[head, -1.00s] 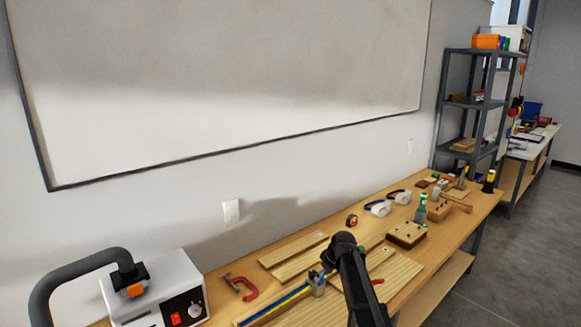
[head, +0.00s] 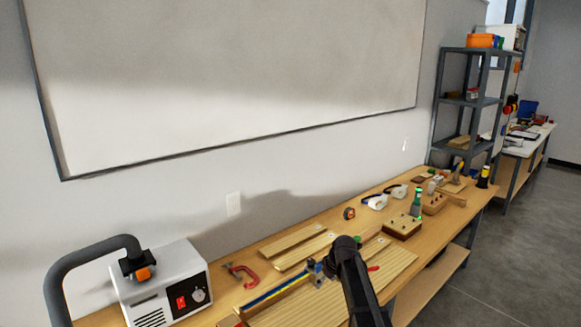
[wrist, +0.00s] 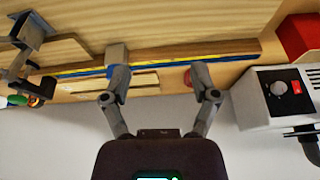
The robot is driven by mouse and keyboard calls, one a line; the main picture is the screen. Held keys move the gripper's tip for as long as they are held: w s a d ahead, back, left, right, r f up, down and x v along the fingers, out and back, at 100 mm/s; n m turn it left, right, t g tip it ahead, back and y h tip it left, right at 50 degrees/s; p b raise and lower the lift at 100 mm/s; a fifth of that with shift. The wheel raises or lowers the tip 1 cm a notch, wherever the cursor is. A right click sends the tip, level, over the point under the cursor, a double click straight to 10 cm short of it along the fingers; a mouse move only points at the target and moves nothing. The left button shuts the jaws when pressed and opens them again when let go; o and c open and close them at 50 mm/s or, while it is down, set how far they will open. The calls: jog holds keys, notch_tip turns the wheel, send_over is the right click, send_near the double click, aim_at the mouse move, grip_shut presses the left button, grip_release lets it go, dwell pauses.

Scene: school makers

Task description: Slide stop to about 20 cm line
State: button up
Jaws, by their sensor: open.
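A grey stop block (head: 314,273) sits on a long fence with a blue and yellow strip (head: 278,292), on the wooden bench. In the wrist view the stop (wrist: 117,54) straddles the strip (wrist: 180,62), left of the picture's centre. My gripper (wrist: 160,74) is open and empty, its fingers spread below the strip in the picture. The left fingertip is close to the stop; I cannot tell whether they touch. No 20 cm marking is legible.
A white machine with a red switch (head: 178,288) and a red clamp (head: 243,274) are near the left end. Grooved boards (head: 295,245) lie behind the fence. A drilled wood block (head: 403,226) and several small items stand farther right. A whiteboard hangs above.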

jog(key=s+d+f+m+g+h+b, duration=0.1)
jog(key=s+f+m, duration=0.1)
jog(key=s, duration=0.6)
jog(key=s+d+f+m+g+b, duration=0.1)
jog(key=s+d+f+m+b, duration=0.1)
jog(key=s, duration=0.7)
jog(key=s+d+f+m+g+h+b, duration=0.1)
jog(key=s+d+f+m+b, duration=0.1)
jog(key=s, duration=0.7)
jog(key=shift+d+m+h, duration=0.15)
jog(key=shift+m+h, duration=0.15)
jog(key=shift+m, duration=0.3)
dwell(0.3)
